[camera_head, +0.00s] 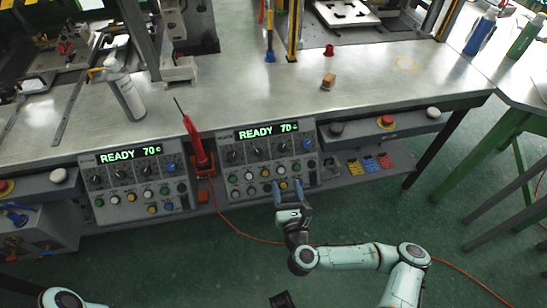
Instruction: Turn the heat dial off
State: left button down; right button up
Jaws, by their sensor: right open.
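Two grey control panels are mounted at the front edge of the metal bench, a left one (129,188) and a right one (223,170). Both have green displays reading READY 70. Each has a row of dark dials, such as this dial (257,153) on the right panel, above rows of coloured buttons. The labels are too small to tell which is the heat dial. My right gripper (287,184) is open and empty, its blue fingertips pointing up at the lower buttons of the right panel, below the dials. Contact cannot be told.
A red tool (196,142) stands in a holder between the panels, with an orange cable running across the floor. A white bottle (125,92), a small brown block (328,82) and a red piece (329,50) stand on the bench. Green floor lies open in front.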

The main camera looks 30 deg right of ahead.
aim_at(283, 148)
jog(key=shift+m+h, duration=0.3)
jog(key=shift+m, duration=0.2)
jog(key=x, duration=0.9)
jog(key=d+x, duration=0.1)
jog(key=x, duration=0.3)
jog(key=shift+w+d, duration=0.1)
jog(key=shift+d, duration=0.05)
jog(key=c, duration=1.1)
